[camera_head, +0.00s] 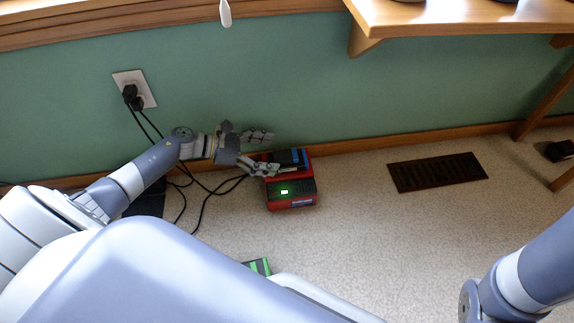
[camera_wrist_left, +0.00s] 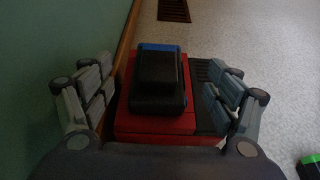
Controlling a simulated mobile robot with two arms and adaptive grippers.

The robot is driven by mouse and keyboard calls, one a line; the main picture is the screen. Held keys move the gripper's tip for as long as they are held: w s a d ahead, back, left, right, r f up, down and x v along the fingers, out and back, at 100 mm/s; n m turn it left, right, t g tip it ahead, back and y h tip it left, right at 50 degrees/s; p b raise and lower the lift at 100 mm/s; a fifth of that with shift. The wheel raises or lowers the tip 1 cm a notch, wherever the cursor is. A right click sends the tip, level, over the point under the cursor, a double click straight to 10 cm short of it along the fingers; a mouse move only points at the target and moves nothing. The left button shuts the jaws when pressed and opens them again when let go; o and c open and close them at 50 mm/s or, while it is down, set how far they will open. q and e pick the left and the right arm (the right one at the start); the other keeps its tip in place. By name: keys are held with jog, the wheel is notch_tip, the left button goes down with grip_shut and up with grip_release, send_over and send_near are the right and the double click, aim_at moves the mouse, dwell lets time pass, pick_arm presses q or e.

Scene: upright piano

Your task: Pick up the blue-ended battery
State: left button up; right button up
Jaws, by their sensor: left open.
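The blue-ended battery (camera_wrist_left: 158,80) is a black block with a blue end, resting on top of a red charger (camera_wrist_left: 150,125) in the left wrist view. In the head view the battery (camera_head: 290,156) sits on the back of the red charger (camera_head: 292,206) on the floor by the wall. My left gripper (camera_wrist_left: 160,95) is open, with one finger on each side of the battery and gaps visible between. It also shows in the head view (camera_head: 268,153) at the charger's left. The right arm shows at the lower right of the head view; its gripper is out of frame.
A green-and-black object (camera_head: 258,266) lies on the floor nearer me, partly hidden by my body. Black cables (camera_head: 205,192) run from a wall outlet (camera_head: 134,90). A floor vent (camera_head: 438,172) is to the right. A wooden shelf (camera_head: 465,18) overhangs at upper right.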

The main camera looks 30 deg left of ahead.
aim_at(289, 154)
pick_arm(q)
jog(key=b+x, duration=0.3)
jog(key=x, duration=0.2)
jog(key=shift+w+d, duration=0.1)
jog(key=shift+w, duration=0.1)
jog(key=shift+w+d+b, duration=0.15)
jog(key=shift+d+b, duration=0.1)
jog(key=shift+b, duration=0.05)
jog(key=c, duration=1.5)
jog(key=shift+r, duration=0.2)
